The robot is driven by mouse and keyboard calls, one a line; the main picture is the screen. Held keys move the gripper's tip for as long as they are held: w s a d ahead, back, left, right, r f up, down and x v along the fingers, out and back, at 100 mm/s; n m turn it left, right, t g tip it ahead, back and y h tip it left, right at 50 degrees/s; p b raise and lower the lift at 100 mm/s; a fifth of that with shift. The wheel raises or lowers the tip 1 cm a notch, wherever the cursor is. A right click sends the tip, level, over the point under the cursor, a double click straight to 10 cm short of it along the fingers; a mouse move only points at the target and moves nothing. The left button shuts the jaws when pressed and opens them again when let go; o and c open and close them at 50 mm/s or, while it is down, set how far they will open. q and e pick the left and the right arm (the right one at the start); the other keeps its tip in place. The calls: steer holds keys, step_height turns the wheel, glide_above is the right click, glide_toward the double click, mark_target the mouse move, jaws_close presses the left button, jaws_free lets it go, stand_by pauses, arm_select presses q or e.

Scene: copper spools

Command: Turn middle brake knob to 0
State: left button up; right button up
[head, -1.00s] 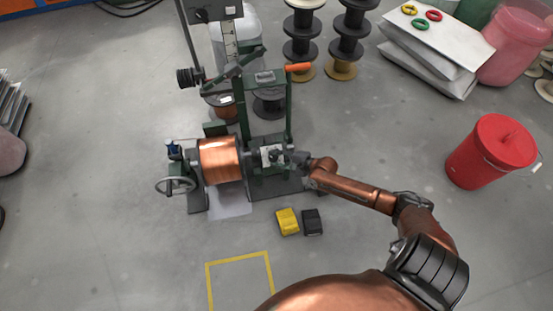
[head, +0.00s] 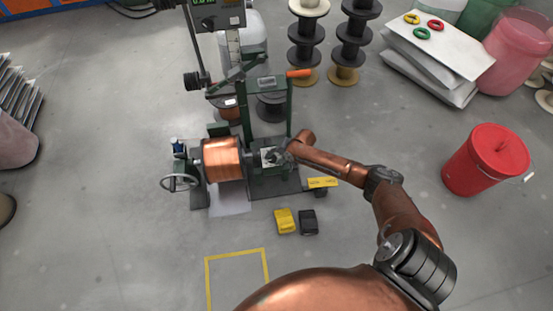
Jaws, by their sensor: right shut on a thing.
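The winding machine (head: 270,97) stands in the middle of the floor, with a copper spool (head: 221,159) mounted at its left part. The brake panel (head: 267,155) is a small pale plate at the right of the spool. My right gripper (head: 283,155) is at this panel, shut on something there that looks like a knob. The gripper and wrist hide the knob, so its setting and which knob it is cannot be read. My left gripper is not in view.
A yellow block (head: 285,221) and a black block (head: 308,222) lie in front of the machine. A yellow label (head: 322,183) shows below my forearm. A red bucket (head: 486,160) stands at the right. Spool stacks (head: 355,40) stand behind. Open floor lies left.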

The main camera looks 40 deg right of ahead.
steer(key=n+g, duration=0.1)
steer(key=n+g+h+p, duration=0.1)
steer(key=shift+w+a+r+n, duration=0.1)
steer(key=shift+a+n, duration=0.1)
steer(key=shift+n, duration=0.2)
steer(key=shift+n+g+h+p, duration=0.4)
steer(key=shift+n+g+h, duration=0.1)
steer(key=shift+n+h, duration=0.25)
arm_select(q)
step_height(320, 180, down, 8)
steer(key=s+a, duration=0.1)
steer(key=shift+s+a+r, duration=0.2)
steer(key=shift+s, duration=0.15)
arm_select(e)
steer(key=shift+n+g+h, duration=0.4)
steer(key=shift+n+h, duration=0.15)
steer(key=shift+n, duration=0.2)
steer(key=shift+f, duration=0.2)
steer(key=o, duration=0.9)
steer(key=shift+o, duration=1.3)
steer(key=shift+r, duration=0.1)
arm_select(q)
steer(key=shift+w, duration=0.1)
arm_select(e)
steer(key=shift+w, duration=0.1)
step_height(320, 180, up, 12)
steer(key=s+a, duration=0.1)
steer(key=shift+s, duration=0.4)
